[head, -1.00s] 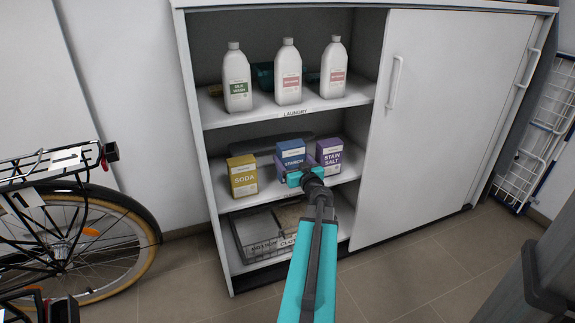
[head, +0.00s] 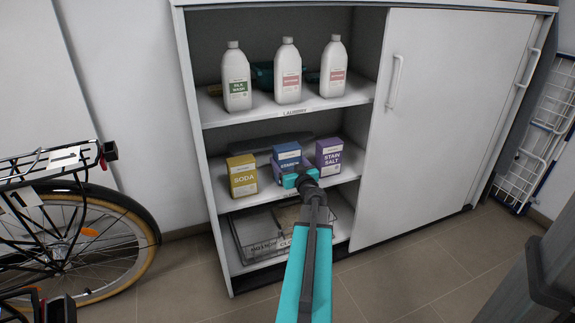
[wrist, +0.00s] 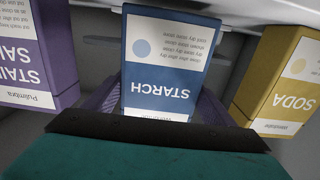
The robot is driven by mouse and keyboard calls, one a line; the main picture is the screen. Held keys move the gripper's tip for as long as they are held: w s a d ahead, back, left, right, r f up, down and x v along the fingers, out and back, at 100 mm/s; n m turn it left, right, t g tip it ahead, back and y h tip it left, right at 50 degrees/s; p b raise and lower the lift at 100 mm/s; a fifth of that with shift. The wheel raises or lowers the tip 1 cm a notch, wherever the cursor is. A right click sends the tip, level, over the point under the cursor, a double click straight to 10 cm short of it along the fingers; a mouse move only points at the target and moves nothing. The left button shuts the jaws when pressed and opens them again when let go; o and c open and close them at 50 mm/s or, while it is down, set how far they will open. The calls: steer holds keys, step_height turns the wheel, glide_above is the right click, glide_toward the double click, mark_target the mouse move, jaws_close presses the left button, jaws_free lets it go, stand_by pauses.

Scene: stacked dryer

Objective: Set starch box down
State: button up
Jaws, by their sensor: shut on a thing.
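The blue starch box (head: 287,154) is on the middle shelf, between the yellow soda box (head: 242,176) and the purple stain salt box (head: 329,156). My gripper (head: 290,176) is shut on the starch box from the front and hides its lower part in the head view. In the wrist view the starch box (wrist: 165,65) appears upside down between purple finger pads. I cannot tell whether its base touches the shelf.
The stain salt box (wrist: 35,50) and soda box (wrist: 285,85) stand close on either side in the wrist view. Several white bottles (head: 288,75) stand on the shelf above. A wire basket (head: 262,240) sits below. A sliding door (head: 455,110) covers the cabinet's right side.

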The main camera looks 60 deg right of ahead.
steer(key=shift+f, duration=0.4)
steer(key=shift+f+b, duration=0.15)
steer(key=shift+b, duration=0.15)
steer(key=o, duration=1.3)
steer(key=shift+r+p, duration=0.2)
steer(key=shift+p, duration=0.15)
steer(key=p+v, duration=0.2)
steer(key=v, duration=0.7)
steer(key=shift+s+a, duration=0.2)
steer(key=p+v, duration=0.2)
steer(key=p, duration=0.2)
steer(key=shift+s+p, duration=0.1)
steer(key=shift+p, duration=0.2)
steer(key=shift+s+a+f, duration=0.1)
steer(key=shift+a, duration=0.05)
